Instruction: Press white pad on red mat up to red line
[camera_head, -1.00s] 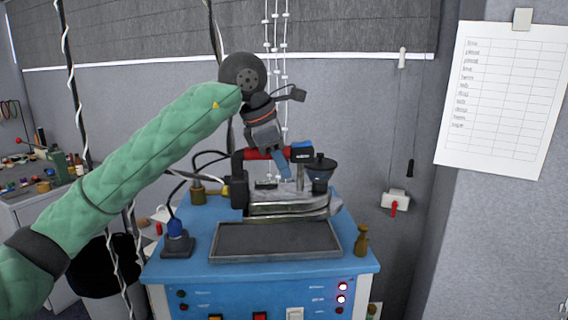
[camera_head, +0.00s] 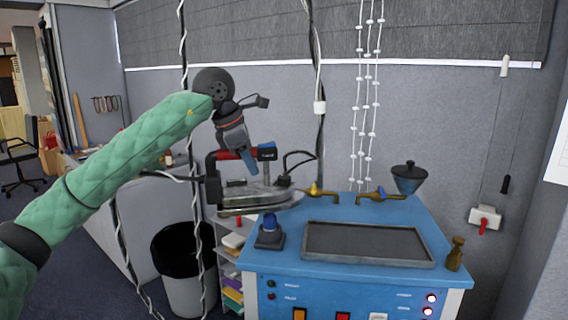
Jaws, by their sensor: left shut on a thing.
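My left gripper (camera_head: 248,162) is shut on the red handle of an iron (camera_head: 256,198). The iron has a dark and silver body and a flat metal soleplate. It hangs in the air, roughly level, at the left back of the blue ironing station (camera_head: 400,272). My left arm comes in from the left edge in a green padded sleeve. My right gripper is not in view. No white pad, red mat or red line can be made out in this view.
A shallow dark tray (camera_head: 366,258) lies on the station top. A blue-capped fitting (camera_head: 270,232), brass taps (camera_head: 378,196), a dark funnel (camera_head: 409,178) and a small brass bottle (camera_head: 456,254) stand around it. A bin (camera_head: 188,285) stands left on the floor. Cords hang nearby.

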